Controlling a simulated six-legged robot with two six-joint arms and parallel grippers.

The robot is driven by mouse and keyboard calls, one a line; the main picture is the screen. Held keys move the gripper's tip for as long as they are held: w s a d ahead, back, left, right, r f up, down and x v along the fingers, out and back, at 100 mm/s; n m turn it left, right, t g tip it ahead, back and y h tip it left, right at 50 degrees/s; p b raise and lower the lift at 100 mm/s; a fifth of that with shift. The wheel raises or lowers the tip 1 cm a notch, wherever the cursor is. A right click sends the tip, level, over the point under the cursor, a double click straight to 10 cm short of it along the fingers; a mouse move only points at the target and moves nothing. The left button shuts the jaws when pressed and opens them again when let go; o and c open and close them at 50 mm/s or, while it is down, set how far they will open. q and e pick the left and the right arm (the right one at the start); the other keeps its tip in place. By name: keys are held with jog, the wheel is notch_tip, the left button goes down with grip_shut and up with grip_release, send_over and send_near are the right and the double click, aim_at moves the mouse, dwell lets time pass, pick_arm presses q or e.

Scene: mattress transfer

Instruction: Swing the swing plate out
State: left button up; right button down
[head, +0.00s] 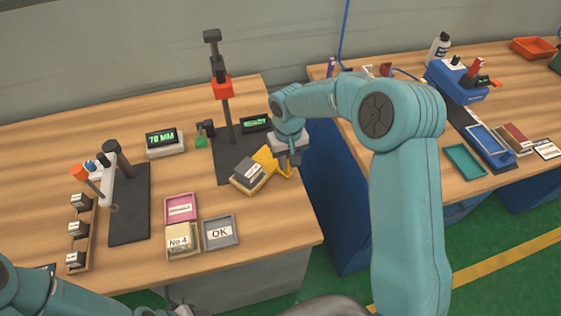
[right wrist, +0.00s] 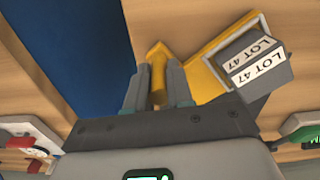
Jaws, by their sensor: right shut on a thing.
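The yellow swing plate (head: 264,157) sits at the right end of the left table, beside a dark stand (head: 226,125). A grey block (head: 249,171) lies on its tray end; in the right wrist view the block (right wrist: 257,68) has LOT 47 labels. My right gripper (head: 289,160) is at the plate's right end. In the right wrist view my right gripper (right wrist: 157,84) has its fingers on both sides of a yellow peg-like handle (right wrist: 158,66), shut on it. My left gripper (head: 180,311) shows only partly at the bottom edge; its jaws are unclear.
A 78 MM display (head: 165,141), an OK tray (head: 221,233), a pink tray (head: 181,208) and a No 4 tray (head: 182,241) stand on the left table. A gap separates it from the right table (head: 480,175). Wood near the front right corner is clear.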

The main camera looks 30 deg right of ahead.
jog(key=shift+w+d+r+n, duration=0.1)
jog(key=shift+w+d+n, duration=0.15)
jog(key=shift+d+n, duration=0.6)
jog(key=shift+w+d+r+n, duration=0.1)
jog(key=shift+w+d+n, duration=0.1)
jog(key=shift+d+n, duration=0.6)
jog(key=shift+w+d+n+p, duration=0.1)
jog(key=shift+w+d+n, duration=0.25)
jog(key=shift+n, duration=0.45)
jog(key=shift+w+d+n+p, duration=0.1)
jog(key=shift+w+d+n, duration=0.2)
jog(key=shift+n, duration=0.55)
jog(key=shift+w+d+n+p, duration=0.1)
jog(key=shift+w+d+n, duration=0.2)
jog(key=shift+n, duration=0.5)
jog(key=shift+d, duration=0.1)
jog(key=c, duration=1)
grip_release()
jog(key=shift+f, duration=0.1)
notch_tip(320, 180, up, 16)
jog(key=shift+s+r, duration=0.1)
jog(key=shift+r, duration=0.1)
